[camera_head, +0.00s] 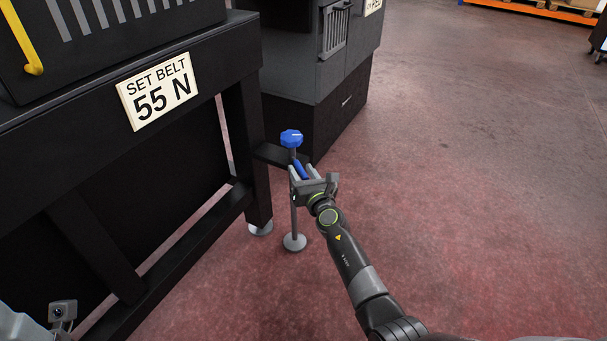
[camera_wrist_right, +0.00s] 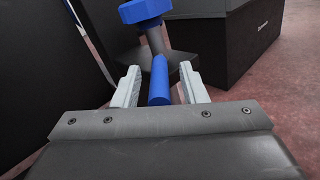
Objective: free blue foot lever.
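The blue foot lever (camera_head: 301,170) is a short blue bar below a blue knob (camera_head: 291,138) on a thin upright post with a round grey foot (camera_head: 294,242). In the right wrist view the lever (camera_wrist_right: 159,80) lies between the fingers of my right gripper (camera_wrist_right: 158,85), with a gap on each side. My right gripper also shows in the head view (camera_head: 303,172), its fingers reaching around the lever. It is open. The blue knob (camera_wrist_right: 145,11) stands just beyond the fingertips. My left gripper is not in view.
A black machine frame with a sign "SET BELT 55 N" (camera_head: 157,92) stands at the left, its leg (camera_head: 248,150) close to the post. A dark cabinet (camera_head: 340,110) stands behind. The red floor (camera_head: 480,190) at the right is clear.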

